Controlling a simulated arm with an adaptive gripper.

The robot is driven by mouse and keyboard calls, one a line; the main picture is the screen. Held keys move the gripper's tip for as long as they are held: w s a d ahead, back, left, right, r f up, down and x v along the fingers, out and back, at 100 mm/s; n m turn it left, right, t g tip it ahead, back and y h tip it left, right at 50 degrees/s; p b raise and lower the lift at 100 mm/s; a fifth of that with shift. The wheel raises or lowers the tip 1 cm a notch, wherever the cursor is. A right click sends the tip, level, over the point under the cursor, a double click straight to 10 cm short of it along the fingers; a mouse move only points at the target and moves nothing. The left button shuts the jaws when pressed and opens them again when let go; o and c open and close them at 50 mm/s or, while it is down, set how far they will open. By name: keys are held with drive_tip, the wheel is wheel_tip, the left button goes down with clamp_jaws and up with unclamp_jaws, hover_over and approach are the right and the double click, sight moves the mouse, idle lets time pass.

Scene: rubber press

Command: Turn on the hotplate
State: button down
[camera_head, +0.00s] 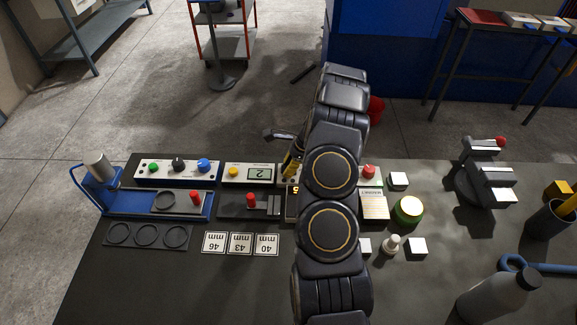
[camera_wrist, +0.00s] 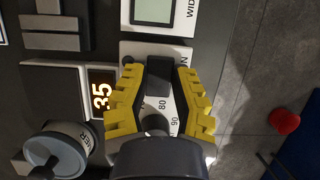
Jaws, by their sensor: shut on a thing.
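In the wrist view, my gripper (camera_wrist: 159,76) has its yellow fingers on either side of a dark knob (camera_wrist: 157,78) and is shut on it. The knob sits on a white panel (camera_wrist: 140,48) with a scale; 80 and 90 are readable, and the letters "ON" show near the right finger. An orange lit display (camera_wrist: 101,95) reading 35 is left of the fingers. In the head view, my gripper (camera_head: 291,166) is partly visible left of my arm, and a bit of the lit display (camera_head: 296,189) shows. My arm hides most of this device; I cannot tell its plate.
Left of my arm are a white box with knobs (camera_head: 177,167), a box with a display reading 2 (camera_head: 247,174) and label cards (camera_head: 241,243). To the right are a red button (camera_head: 369,171), a green-rimmed round thing (camera_head: 409,210) and a grey bottle (camera_head: 498,297).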

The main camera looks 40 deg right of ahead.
drive_tip(key=shift+w+a+f+g+h, duration=0.1)
drive_tip(key=shift+a+g+h, duration=0.05)
drive_tip(key=shift+g+h, duration=0.5)
drive_tip(key=shift+w+a+f+g+h, duration=0.1)
drive_tip(key=shift+g+h, duration=0.55)
drive_tip(key=c, duration=0.8)
unclamp_jaws()
drive_tip(key=shift+o, duration=0.2)
drive_tip(key=shift+r, duration=0.1)
wheel_tip(320, 180, up, 12)
drive_tip(key=shift+s+d, duration=0.3)
drive_tip(key=shift+s, duration=0.05)
